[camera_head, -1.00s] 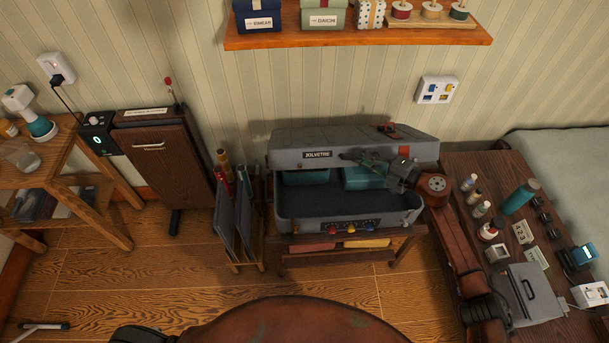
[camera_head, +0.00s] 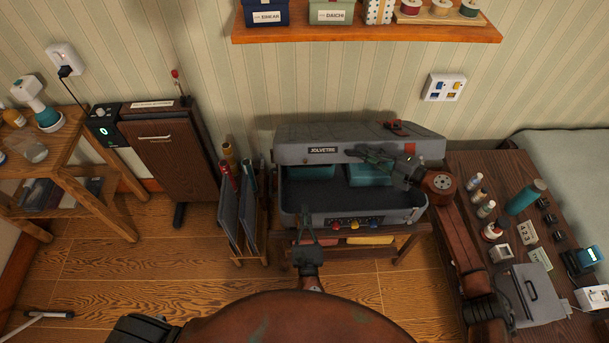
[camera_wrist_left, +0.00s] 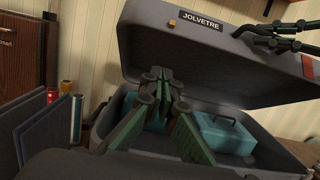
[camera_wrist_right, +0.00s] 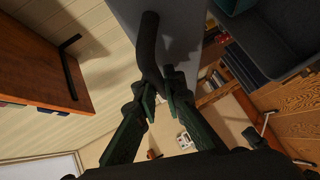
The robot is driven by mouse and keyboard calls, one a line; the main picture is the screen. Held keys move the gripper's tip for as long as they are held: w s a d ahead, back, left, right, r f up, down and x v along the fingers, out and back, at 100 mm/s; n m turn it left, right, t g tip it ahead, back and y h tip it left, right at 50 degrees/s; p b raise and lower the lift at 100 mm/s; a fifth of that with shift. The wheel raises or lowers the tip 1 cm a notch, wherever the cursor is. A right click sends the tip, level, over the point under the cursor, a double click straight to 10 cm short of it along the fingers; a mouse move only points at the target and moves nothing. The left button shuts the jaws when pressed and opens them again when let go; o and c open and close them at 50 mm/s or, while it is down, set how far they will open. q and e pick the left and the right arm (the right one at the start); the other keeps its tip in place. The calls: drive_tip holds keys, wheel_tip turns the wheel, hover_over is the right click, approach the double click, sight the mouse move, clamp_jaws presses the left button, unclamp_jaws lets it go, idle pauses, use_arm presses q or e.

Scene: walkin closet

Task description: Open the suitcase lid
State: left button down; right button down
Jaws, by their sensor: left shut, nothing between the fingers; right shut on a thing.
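The grey suitcase (camera_head: 298,212) stands on a low wooden rack, with its lid (camera_head: 290,155) partly raised. Teal boxes lie inside, and one shows in the left wrist view (camera_wrist_left: 225,135). My right gripper (camera_head: 362,155) is at the lid's front edge. In the right wrist view its fingers (camera_wrist_right: 158,92) are shut on the dark handle (camera_wrist_right: 149,45). My left gripper (camera_head: 305,236) is shut and empty at the suitcase's front side. In the left wrist view its fingers (camera_wrist_left: 163,88) show before the opening; I cannot tell whether they touch the suitcase.
A rack of dark panels (camera_head: 240,222) stands close left of the suitcase. A wooden table (camera_head: 510,240) with bottles and small devices is on the right. A shelf (camera_head: 370,31) hangs above. Floor is free at the front left.

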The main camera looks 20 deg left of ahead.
drive_tip(key=shift+r, duration=0.1)
use_arm(q)
drive_tip(key=w+a+r, duration=0.1)
drive_tip(key=w+r, duration=0.1)
drive_tip(key=w, duration=0.3)
drive_tip(key=w+a+r, duration=0.2)
drive_tip(key=w+r, duration=0.1)
drive_tip(key=w, duration=0.3)
drive_tip(key=shift+w+a+r, duration=0.25)
drive_tip(key=shift+r, duration=0.1)
